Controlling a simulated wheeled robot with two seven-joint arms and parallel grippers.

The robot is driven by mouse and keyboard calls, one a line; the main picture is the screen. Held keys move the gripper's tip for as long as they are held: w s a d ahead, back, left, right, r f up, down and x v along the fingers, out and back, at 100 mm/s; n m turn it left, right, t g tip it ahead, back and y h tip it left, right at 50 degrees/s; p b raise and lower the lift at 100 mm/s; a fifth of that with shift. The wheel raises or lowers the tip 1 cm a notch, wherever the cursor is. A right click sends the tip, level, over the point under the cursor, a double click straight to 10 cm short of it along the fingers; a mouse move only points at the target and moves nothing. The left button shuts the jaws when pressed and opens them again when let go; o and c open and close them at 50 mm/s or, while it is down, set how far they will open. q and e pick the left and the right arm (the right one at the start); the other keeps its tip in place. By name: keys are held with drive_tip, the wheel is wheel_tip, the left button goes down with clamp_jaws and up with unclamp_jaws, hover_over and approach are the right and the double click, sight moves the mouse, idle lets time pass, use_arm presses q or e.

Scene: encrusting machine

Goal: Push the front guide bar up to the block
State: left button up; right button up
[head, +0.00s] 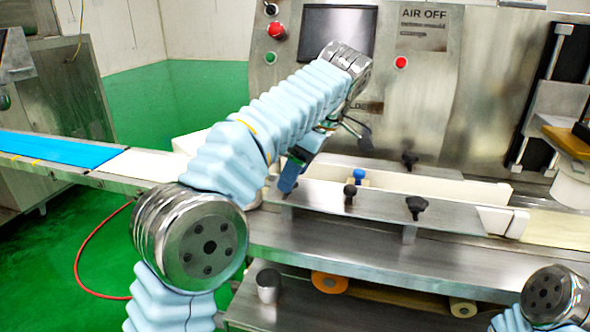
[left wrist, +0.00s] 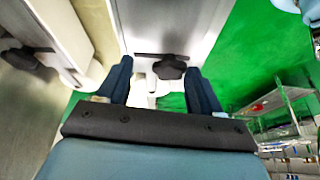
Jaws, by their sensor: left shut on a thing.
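The front guide bar (head: 385,207) is a long grey metal plate along the near side of the machine's bed, with black knobs on it. My left gripper (head: 289,176) points down at the bar's left end. My right gripper is out of view.
A pale rear guide bar (head: 420,184) with a black knob (head: 409,160) runs behind the front one. The machine panel (head: 430,90) rises behind. A blue and white conveyor (head: 60,152) lies left. A metal cup (head: 268,286) and rollers sit on the lower shelf.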

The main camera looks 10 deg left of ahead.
use_arm(q)
drive_tip(key=shift+w+a+r, duration=0.15)
drive_tip(key=shift+w+r, duration=0.05)
drive_tip(key=shift+w, duration=0.15)
drive_tip(key=o, duration=1.1)
drive_tip(key=shift+c, duration=0.2)
drive_tip(key=shift+w+f, duration=0.1)
drive_tip(key=shift+w, duration=0.1)
drive_tip(key=shift+s, duration=0.1)
